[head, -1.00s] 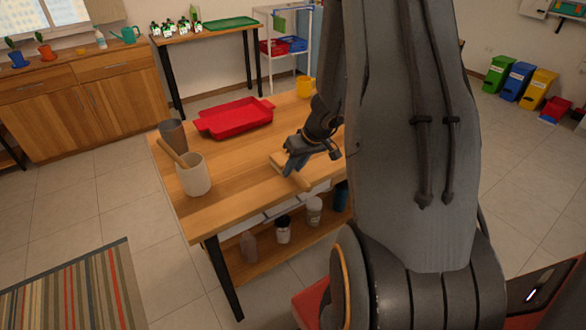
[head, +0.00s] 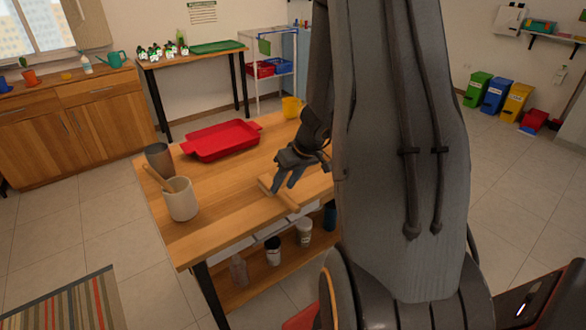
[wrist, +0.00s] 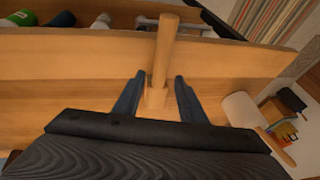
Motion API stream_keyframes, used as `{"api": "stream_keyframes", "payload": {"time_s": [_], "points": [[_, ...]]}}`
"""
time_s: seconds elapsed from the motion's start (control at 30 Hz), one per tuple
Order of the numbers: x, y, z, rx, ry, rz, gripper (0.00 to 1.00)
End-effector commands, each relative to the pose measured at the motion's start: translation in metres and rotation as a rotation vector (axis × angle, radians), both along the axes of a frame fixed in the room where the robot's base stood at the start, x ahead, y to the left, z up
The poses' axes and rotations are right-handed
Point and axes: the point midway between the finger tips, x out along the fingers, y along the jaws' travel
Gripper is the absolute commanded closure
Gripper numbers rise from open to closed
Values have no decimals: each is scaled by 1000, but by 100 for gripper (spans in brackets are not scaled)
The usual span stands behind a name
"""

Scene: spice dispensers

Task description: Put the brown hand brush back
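A light-brown wooden piece with a long handle, apparently the hand brush (head: 284,199), lies near the front edge of the wooden table (head: 220,215). In the wrist view the brush handle (wrist: 167,45) reaches across the table edge; no bristles can be made out. My gripper (head: 284,186) is low over the brush. In the wrist view my gripper (wrist: 158,98) has its fingers apart on either side of the brush's near end, with a gap visible on both sides. The palm hides what lies closest to me.
A red tray (head: 222,139), a cream pot (head: 181,200) with a wooden handle in it, a grey cup (head: 158,158) and a yellow mug (head: 291,107) stand on the table. Several containers (head: 273,250) stand on the shelf below. Tabletop left of my gripper is clear.

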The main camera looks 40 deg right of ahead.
Motion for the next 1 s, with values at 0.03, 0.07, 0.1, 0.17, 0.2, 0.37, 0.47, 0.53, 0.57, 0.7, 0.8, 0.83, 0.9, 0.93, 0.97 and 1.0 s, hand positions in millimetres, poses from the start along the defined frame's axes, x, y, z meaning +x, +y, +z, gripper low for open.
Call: {"api": "stream_keyframes", "payload": {"time_s": [0.03, 0.07, 0.1, 0.17, 0.2, 0.37, 0.47, 0.53, 0.57, 0.7, 0.8, 0.83, 0.9, 0.93, 0.97, 1.0], "points": [[-3, -3, 10, -2, -4, -1, 62], [-5, -4, 15, -3, -4, -2, 62], [-8, -6, 22, -3, -4, -2, 62], [-11, -8, 33, -2, -4, -1, 62], [-14, -9, 40, -3, -4, -2, 62], [-23, -14, 62, -3, -2, -1, 62], [-27, -16, 72, -1, -2, -1, 62], [-29, -17, 77, -1, -1, -2, 62], [-29, -17, 78, -1, -1, -1, 62], [-34, -2, 83, 1, 22, 8, 62], [-44, 33, 86, -2, 73, 21, 62], [-48, 46, 87, -7, 94, 26, 62], [-63, 79, 89, -24, 144, 35, 62], [-71, 93, 90, -34, 166, 35, 62], [-78, 105, 91, -46, 186, 37, 62], [-88, 120, 93, -64, 208, 37, 62]]}}
